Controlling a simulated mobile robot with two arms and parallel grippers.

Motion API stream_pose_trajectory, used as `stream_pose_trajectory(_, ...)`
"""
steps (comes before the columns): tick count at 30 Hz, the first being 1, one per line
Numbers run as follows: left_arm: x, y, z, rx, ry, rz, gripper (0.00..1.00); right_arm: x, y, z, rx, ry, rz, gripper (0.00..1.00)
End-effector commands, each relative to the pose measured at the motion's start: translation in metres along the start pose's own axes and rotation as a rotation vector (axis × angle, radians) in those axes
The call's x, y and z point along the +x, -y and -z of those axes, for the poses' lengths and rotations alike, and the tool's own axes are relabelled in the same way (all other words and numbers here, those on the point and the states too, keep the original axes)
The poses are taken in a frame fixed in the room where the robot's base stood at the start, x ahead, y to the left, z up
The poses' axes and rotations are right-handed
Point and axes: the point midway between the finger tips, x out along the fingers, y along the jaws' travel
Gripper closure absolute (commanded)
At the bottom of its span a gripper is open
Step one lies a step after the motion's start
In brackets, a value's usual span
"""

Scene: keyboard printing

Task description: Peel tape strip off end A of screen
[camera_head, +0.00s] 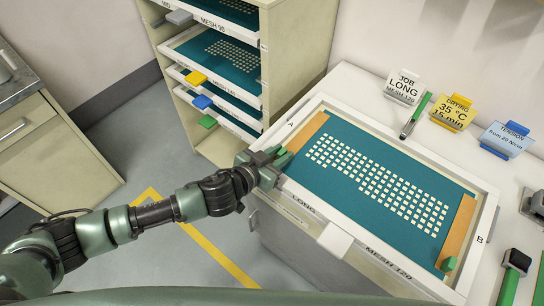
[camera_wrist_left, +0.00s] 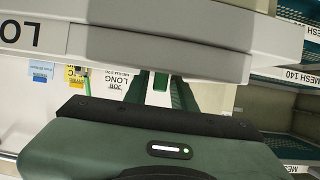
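The screen (camera_head: 300,180) is a white frame with teal mesh and a grid of pale key shapes, lying on a cabinet top. Its end A, on the left, carries a tan tape strip (camera_head: 306,134) lying flat along the mesh edge, with a green tab (camera_head: 281,153) near its lower end. My left gripper (camera_head: 273,167) is at the frame's corner by that tab. The left wrist view shows a green tab (camera_wrist_left: 160,82) close to the fingers, partly hidden by the frame; whether they grip it is unclear. My right gripper is out of view.
A second tape strip (camera_head: 459,228) with a green tab (camera_head: 449,264) lies at end B. A white handle block (camera_head: 335,239) sits on the front edge. Job, drying and tension cards (camera_head: 452,112) and a green-handled tool (camera_head: 415,115) stand behind. A screen rack (camera_head: 255,85) is at left.

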Motion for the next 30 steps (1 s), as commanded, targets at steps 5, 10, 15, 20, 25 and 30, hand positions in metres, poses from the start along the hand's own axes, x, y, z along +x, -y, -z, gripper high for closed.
stream_pose_trajectory(5, 0.0095, 0.0001, 0.0007, 0.001, -0.001, 0.001, 0.75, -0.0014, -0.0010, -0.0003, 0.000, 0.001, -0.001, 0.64)
stream_pose_trajectory(10, 0.0100, 0.0000, 0.0003, 0.001, 0.000, 0.000, 0.75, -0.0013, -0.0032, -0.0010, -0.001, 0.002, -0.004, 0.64)
stream_pose_trajectory(15, 0.0099, 0.0000, 0.0003, 0.001, 0.000, 0.000, 1.00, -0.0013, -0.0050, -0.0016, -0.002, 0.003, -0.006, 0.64)
stream_pose_trajectory(20, 0.0098, 0.0000, 0.0003, 0.001, 0.000, 0.001, 1.00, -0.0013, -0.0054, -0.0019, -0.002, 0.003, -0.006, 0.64)
stream_pose_trajectory(25, 0.0097, 0.0000, 0.0003, 0.000, 0.000, 0.001, 1.00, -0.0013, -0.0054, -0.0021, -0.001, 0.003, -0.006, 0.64)
stream_pose_trajectory(30, 0.0097, 0.0000, 0.0003, 0.000, 0.000, 0.001, 1.00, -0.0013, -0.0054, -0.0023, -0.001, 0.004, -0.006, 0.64)
